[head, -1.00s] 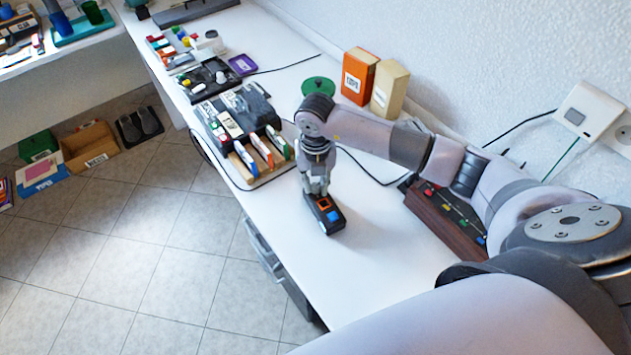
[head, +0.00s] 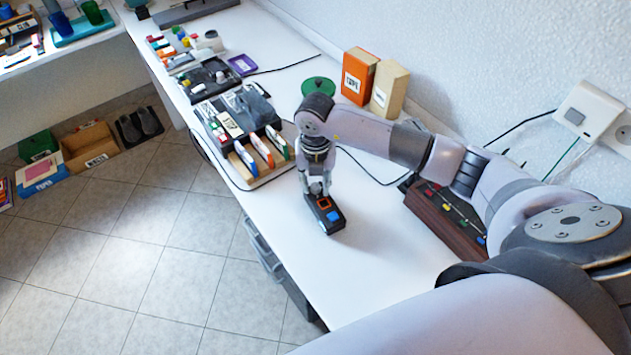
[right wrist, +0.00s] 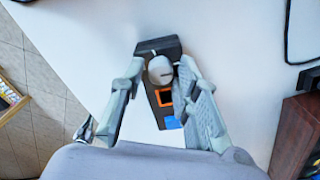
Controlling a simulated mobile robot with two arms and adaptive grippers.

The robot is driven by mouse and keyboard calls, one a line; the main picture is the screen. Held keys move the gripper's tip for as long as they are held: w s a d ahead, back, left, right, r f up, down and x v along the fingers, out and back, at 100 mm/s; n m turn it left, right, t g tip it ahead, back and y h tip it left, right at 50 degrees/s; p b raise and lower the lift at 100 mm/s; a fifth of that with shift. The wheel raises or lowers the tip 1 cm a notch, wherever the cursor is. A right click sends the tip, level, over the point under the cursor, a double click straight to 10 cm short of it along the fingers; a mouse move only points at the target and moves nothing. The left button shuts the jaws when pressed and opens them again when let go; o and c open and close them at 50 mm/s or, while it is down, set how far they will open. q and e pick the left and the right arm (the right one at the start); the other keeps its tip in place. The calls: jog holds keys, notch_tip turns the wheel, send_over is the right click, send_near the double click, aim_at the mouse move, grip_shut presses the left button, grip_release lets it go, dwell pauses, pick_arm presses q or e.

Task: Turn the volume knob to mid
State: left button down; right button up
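A small black device (head: 327,220) with an orange-framed square and a blue button stands on the white table near its front edge. In the right wrist view the device (right wrist: 166,112) shows a round pale grey knob (right wrist: 160,70) at its far end. My right gripper (head: 318,190) points down over that end of the device. In the right wrist view its two fingers (right wrist: 161,66) stand on either side of the knob, very close to it. I cannot tell whether they touch it. No pointer mark on the knob can be made out. My left gripper is not in view.
A brown box with coloured buttons (head: 446,222) lies right of the device, partly behind my arm. A rack with upright coloured pieces (head: 255,155) stands to the left. Orange (head: 357,77) and beige (head: 390,89) boxes stand near the wall. The table around the device is clear.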

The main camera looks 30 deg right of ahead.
aim_at(315, 186)
jog(key=shift+o, duration=0.9)
notch_tip(315, 186, up, 12)
dwell(0.4)
